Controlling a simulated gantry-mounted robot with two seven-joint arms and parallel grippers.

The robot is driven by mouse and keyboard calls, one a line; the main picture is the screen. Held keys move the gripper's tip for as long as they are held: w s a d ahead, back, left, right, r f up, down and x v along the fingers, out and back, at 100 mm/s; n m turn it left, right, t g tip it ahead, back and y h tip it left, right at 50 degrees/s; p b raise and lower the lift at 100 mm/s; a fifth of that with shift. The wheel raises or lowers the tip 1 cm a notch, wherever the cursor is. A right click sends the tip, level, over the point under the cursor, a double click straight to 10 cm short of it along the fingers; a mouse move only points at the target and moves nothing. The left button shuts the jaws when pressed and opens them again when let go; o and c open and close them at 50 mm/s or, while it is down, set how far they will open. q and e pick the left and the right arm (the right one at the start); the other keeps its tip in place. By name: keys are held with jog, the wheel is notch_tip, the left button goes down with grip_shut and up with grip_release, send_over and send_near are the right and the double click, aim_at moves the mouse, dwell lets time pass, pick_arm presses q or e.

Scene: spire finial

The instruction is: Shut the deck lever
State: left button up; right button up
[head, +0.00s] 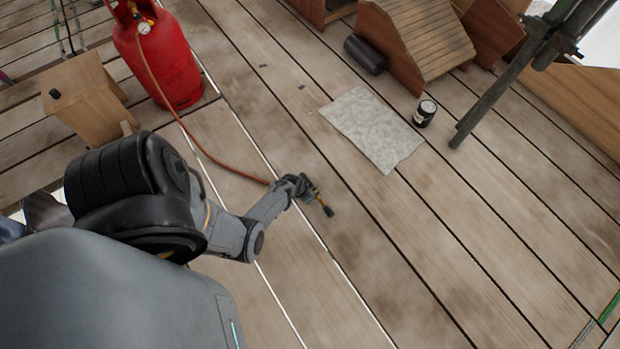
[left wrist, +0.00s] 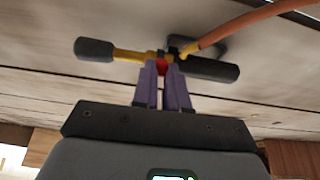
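A gas torch (head: 318,197) with a brass neck and black ends is at the middle of the head view, low over or on the plank deck. My left gripper (head: 305,187) is at the torch. In the left wrist view, the fingers (left wrist: 163,72) are close together on the torch's middle, with a small red part between their tips. The torch's brass neck (left wrist: 134,55) points left, and its black handle (left wrist: 212,69) lies right. I cannot clearly make out a separate lever. My right gripper is not in view.
An orange hose (head: 190,135) runs from the torch to a red gas cylinder (head: 165,60). A wooden box (head: 85,100) stands left of it. A grey sheet (head: 372,128), a dark can (head: 425,113) and a dark roll (head: 366,55) lie beyond. The deck right of the torch is clear.

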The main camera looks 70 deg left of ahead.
pick_arm(q)
grip_shut()
jog(key=shift+w+r+p, duration=0.2)
jog(key=shift+r+p, duration=0.05)
jog(key=shift+p, duration=0.15)
jog(key=shift+w+a+r+g, duration=0.1)
jog(key=shift+w+g, duration=0.15)
jog(key=shift+g, duration=0.45)
jog(key=shift+w+a+g+h, duration=0.15)
jog(key=shift+w+g+h, duration=0.2)
jog(key=shift+g, duration=0.15)
jog(key=shift+w+a+g, duration=0.1)
jog(key=shift+w+g, duration=0.25)
jog(key=shift+g, duration=0.15)
jog(key=shift+w+g+h+b, duration=0.25)
jog(key=shift+w+g+b, duration=0.2)
jog(key=shift+g, duration=0.25)
jog(key=shift+r+g, duration=0.1)
jog(key=shift+g, duration=0.2)
